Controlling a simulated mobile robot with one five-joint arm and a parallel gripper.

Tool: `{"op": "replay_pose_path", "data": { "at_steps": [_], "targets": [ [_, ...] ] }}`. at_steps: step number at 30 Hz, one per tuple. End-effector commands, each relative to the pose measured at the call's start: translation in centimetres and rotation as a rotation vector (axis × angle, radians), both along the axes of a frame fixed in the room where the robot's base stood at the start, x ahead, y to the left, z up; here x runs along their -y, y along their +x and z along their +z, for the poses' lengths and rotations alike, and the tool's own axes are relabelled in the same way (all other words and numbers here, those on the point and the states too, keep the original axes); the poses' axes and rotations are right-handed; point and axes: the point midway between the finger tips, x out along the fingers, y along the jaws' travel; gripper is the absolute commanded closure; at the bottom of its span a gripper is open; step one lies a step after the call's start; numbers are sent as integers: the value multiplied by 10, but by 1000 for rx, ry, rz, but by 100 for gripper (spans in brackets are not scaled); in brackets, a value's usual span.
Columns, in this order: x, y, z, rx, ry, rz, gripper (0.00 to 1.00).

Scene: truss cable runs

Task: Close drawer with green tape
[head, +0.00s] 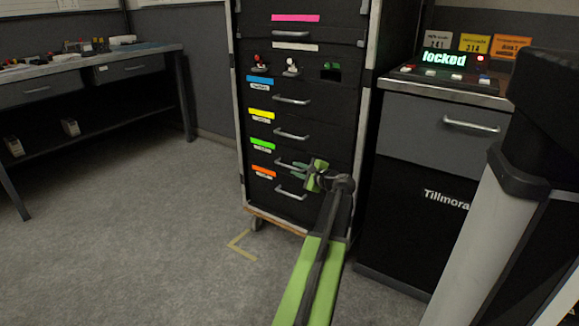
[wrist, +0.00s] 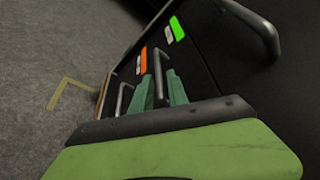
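The green tape (head: 262,145) marks a drawer low in the black rack, between the yellow-taped and orange-taped drawers. Its handle (head: 281,163) is partly hidden by my gripper. In the head view this drawer's front looks about level with its neighbours; I cannot tell whether a small gap remains. My gripper (head: 298,172) is at this handle, its teal fingers apart. In the wrist view the green tape (wrist: 177,28) is at the top, and the handle (wrist: 159,80) passes between the fingers of my gripper (wrist: 161,90). Firm contact with the handle cannot be made out.
Orange tape (head: 263,172) marks the drawer below, with its handle (head: 291,192). Yellow tape (head: 261,114) marks the one above. A grey cabinet (head: 435,130) with a "locked" display (head: 444,59) stands at right. A workbench (head: 90,75) is at left. Floor between is clear.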

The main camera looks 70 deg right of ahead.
Motion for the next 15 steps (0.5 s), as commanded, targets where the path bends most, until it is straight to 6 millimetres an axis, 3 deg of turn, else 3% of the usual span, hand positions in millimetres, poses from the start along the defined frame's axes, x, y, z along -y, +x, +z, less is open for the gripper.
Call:
{"op": "replay_pose_path", "data": {
  "at_steps": [7,15],
  "targets": [
    [-41,-58,18,0,-1,-4,80],
    [-62,-90,25,0,0,-1,80]
  ]
}}
